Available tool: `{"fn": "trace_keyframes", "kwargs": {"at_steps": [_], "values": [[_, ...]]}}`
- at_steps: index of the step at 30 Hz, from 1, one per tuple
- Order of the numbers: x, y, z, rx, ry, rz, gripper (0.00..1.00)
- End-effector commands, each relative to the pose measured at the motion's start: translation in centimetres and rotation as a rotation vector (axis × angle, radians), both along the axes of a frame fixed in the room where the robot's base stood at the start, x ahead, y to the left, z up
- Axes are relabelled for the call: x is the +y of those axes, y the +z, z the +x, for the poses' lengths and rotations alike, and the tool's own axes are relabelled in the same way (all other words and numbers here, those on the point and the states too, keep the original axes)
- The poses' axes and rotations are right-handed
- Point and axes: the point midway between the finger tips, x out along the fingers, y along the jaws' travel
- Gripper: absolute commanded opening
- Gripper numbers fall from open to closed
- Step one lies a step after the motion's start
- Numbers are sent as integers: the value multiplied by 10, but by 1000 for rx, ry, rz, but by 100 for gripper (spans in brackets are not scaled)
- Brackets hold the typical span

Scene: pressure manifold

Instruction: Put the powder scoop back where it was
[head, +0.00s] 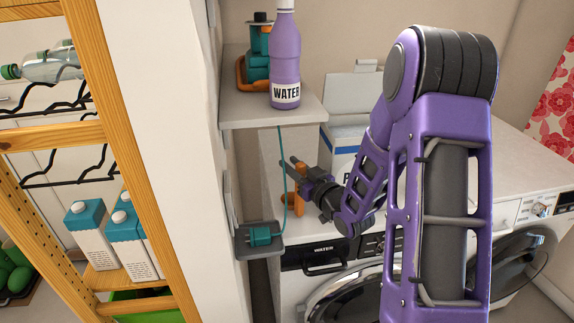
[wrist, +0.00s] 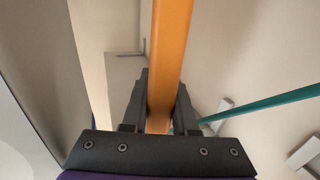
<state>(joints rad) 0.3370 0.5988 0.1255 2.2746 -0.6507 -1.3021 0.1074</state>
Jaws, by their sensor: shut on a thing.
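In the head view the scoop (head: 298,203) hangs below the fingers, above the washing machine top. A white box (head: 340,150) with an open lid stands behind my arm. Its label is mostly hidden by the arm, and its inside cannot be seen.
A shelf (head: 235,112) holds a purple water bottle (head: 285,60) and a teal device (head: 257,50). Washing machines (head: 345,285) stand below. A wooden rack (head: 115,100) is left.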

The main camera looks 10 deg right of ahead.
Motion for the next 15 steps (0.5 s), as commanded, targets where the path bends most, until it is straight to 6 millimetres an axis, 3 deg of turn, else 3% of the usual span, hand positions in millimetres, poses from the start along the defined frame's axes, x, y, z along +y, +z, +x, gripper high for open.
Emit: {"fn": "trace_keyframes", "kwargs": {"at_steps": [12, 13, 15], "values": [[-1, -5, -1, -1, 0, -1, 0], [-1, -5, -1, -1, 0, -1, 29], [-1, -4, -1, 0, 0, -1, 41]]}}
